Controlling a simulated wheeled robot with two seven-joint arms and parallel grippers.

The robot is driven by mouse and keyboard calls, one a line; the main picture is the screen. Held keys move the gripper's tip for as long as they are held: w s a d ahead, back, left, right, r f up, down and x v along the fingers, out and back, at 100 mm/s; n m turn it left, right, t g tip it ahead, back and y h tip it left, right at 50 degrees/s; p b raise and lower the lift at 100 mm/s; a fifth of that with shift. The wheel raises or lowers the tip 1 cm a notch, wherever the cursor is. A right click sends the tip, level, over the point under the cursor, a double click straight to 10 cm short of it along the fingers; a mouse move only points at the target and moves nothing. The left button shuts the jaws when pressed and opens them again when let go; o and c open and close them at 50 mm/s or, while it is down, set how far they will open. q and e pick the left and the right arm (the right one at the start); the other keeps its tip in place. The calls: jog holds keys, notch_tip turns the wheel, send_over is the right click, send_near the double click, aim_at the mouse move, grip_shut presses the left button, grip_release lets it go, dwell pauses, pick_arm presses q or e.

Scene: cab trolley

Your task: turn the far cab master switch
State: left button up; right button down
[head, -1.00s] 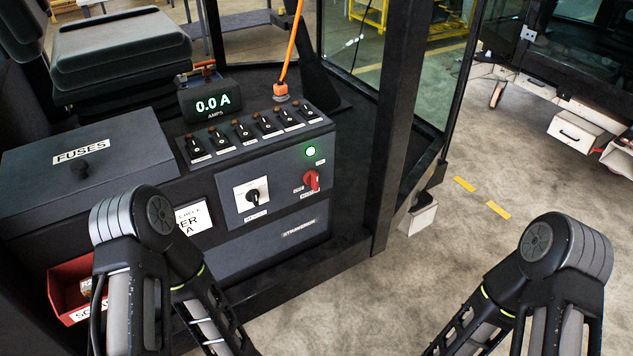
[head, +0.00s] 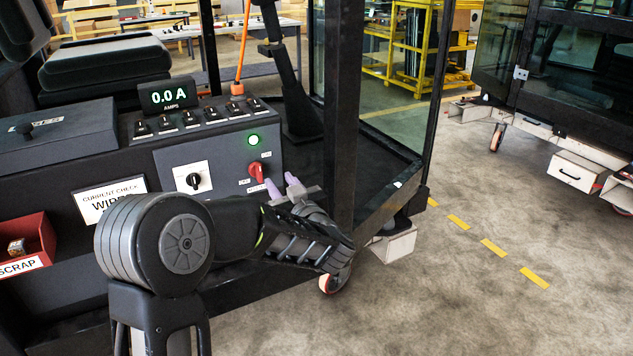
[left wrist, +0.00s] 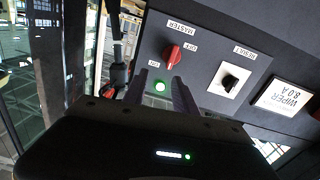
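The red master switch (head: 256,172) is on the dark front panel of the near cab console, below a lit green lamp (head: 253,140). The left wrist view shows the red switch (left wrist: 173,54) upside down, with its MASTER, ON and OFF labels; its handle lies nearer upright than sideways. My left gripper (head: 281,183) is just right of the switch in the head view. Its two fingers (left wrist: 159,80) are apart and empty, pointing at the panel, and the lamp shows between them. I cannot tell whether they touch anything. My right gripper is out of view.
A black knob on a white plate (head: 193,178) sits left of the switch. A dark cab post (head: 340,120) stands close right of my gripper. Another cab (head: 570,75) stands at right beyond open floor.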

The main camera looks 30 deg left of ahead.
aim_at(260, 166)
pick_arm(q)
jog(key=shift+y, duration=0.3)
jog(key=shift+s+a+p+x, duration=0.15)
jog(key=shift+s+a+x, duration=0.1)
jog(key=shift+x, duration=1.15)
jog(key=shift+s+a+p+x, duration=0.15)
jog(key=shift+s+x, duration=0.1)
jog(key=shift+x, duration=1.15)
jog(key=shift+s+a+p+x, duration=0.15)
jog(key=shift+s+x, duration=0.1)
jog(key=shift+x, duration=1.15)
grip_shut()
